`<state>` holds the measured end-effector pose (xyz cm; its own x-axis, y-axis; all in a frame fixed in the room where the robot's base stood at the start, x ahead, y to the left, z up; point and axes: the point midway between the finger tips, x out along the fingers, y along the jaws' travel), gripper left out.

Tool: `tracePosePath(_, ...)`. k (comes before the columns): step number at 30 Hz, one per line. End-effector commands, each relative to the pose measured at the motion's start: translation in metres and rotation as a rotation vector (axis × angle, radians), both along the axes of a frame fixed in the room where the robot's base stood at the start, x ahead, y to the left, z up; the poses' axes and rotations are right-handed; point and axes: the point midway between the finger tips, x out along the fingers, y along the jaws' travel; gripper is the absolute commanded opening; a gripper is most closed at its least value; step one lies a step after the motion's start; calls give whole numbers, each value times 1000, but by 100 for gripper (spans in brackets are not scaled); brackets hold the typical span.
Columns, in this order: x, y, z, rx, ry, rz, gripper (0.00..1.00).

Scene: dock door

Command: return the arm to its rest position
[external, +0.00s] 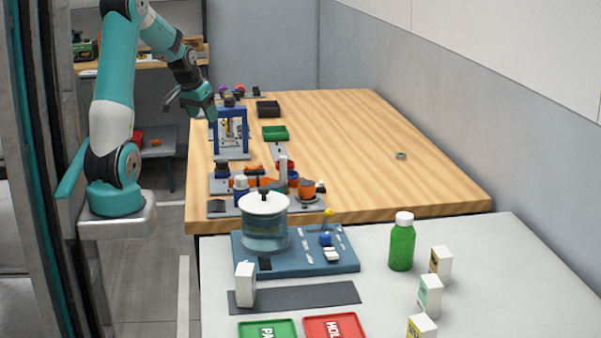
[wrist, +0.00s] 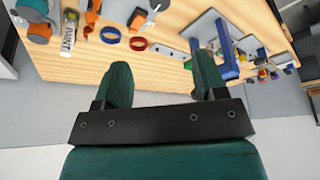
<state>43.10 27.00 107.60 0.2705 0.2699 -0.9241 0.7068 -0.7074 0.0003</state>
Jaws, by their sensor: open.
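My arm is teal and white and stands on a grey mount at the left of the external view. It is bent over at the top, and its end hangs down near the left edge of the wooden table (external: 340,150). My gripper (external: 200,112) is beside the blue frame fixture (external: 231,130) in that picture; whether it touches it I cannot tell. In the wrist view my gripper (wrist: 165,85) has its two green fingers spread apart, with nothing between them. The blue frame shows beyond the right finger (wrist: 225,48).
The wooden table holds a green tray (external: 275,133), a black bin (external: 268,108) and several small tools. A white table in front carries a lidded pot (external: 264,225), a green bottle (external: 402,245), several small boxes, a green tray (external: 268,329) and a red tray (external: 335,326). The wooden table's right side is mostly clear.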

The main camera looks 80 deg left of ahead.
Motion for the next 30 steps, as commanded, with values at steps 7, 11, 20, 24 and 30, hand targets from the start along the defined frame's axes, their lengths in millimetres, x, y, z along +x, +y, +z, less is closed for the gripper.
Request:
tracePosePath(7, 0, 0, 1, 1, -1, 0, 65)
tracePosePath(11, 3, -6, 2, 0, 6, -6, 65)
tracePosePath(20, 22, -129, 16, 10, 174, -88, 65)
tracePosePath(24, 3, -185, 20, 47, 256, -106, 65)
tracePosePath(30, -25, -220, 22, 97, 314, -111, 65)
